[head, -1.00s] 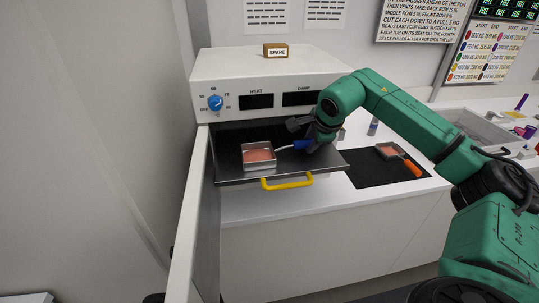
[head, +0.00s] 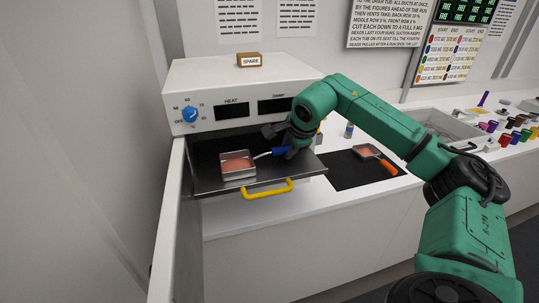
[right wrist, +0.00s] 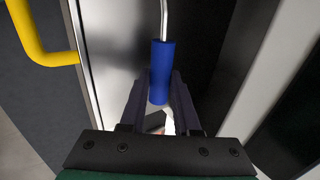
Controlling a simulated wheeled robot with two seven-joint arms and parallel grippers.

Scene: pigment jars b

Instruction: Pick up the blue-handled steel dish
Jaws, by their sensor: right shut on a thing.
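The steel dish (head: 238,166) is square, holds pinkish contents and sits level on the pulled-out dark tray (head: 212,183) of the oven; I see no clear gap beneath it. Its blue handle (head: 280,151) points right. My right gripper (head: 287,144) is at the handle, partly hiding it. In the right wrist view the fingers (right wrist: 160,92) are shut on either side of the blue handle (right wrist: 162,60), with the thin steel rod running away from it. The dish body is outside the wrist view. My left gripper is not in view.
The oven's open door (head: 168,225) stands at the left of the tray, and a yellow pull (head: 267,190) is at the tray's front. A similar dish with an orange handle (head: 389,168) lies on the black mat (head: 345,176) at right. A small bottle (head: 349,130) stands behind.

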